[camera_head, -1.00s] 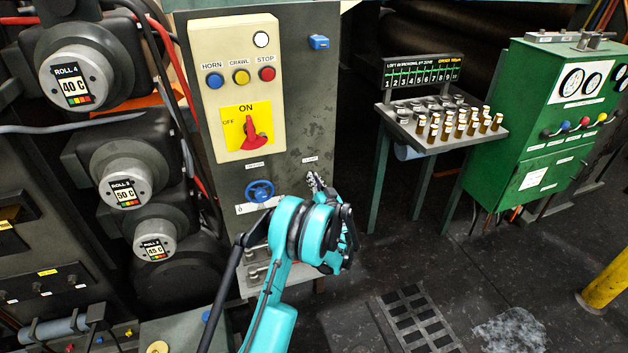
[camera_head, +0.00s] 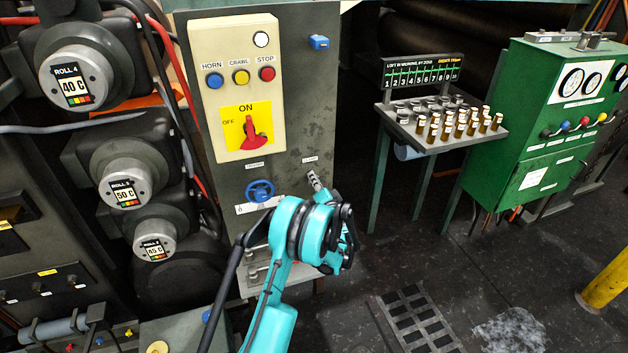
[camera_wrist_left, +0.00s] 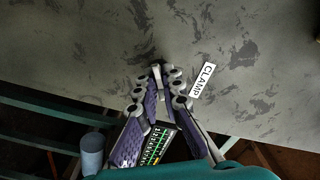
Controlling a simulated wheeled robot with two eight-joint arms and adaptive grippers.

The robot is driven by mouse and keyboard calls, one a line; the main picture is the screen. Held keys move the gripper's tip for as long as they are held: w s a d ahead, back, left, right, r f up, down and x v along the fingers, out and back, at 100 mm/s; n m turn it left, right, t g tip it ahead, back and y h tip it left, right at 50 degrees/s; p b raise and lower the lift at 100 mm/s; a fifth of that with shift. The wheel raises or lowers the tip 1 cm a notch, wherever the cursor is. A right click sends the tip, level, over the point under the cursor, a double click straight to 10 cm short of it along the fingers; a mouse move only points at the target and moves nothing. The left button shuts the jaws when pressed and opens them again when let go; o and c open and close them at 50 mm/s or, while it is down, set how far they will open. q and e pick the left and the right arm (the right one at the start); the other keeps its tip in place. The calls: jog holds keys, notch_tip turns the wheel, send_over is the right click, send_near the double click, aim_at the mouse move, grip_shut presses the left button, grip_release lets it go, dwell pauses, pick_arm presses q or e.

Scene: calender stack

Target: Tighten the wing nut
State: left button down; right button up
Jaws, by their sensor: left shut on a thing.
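The wing nut (camera_wrist_left: 157,72) is a small pale piece against the grey panel, seen between the fingertips in the left wrist view. It sits beside a white "CLAMP" label (camera_wrist_left: 202,80). My left gripper (camera_head: 314,180) reaches up to the lower right of the grey panel, and in the left wrist view its fingers (camera_wrist_left: 160,90) are closed in on the nut from both sides. The fingertips hide most of the nut, and its wings cannot be made out. My right gripper is not in view.
The grey cabinet (camera_head: 290,92) carries a cream switch box (camera_head: 228,72) and a blue handwheel (camera_head: 260,191) left of my gripper. A stand with several sample jars (camera_head: 462,124) and a green console (camera_head: 548,125) stand to the right.

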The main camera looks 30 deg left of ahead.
pick_arm(q)
jog(key=m, duration=0.5)
jog(key=shift+f+m, duration=0.1)
jog(key=shift+m, duration=0.2)
jog(key=m, duration=0.5)
jog(key=shift+m, duration=0.3)
jog(key=shift+d, duration=0.1)
jog(key=c, duration=1.7)
grip_release()
jog(key=v, duration=1.2)
jog(key=shift+s, duration=0.1)
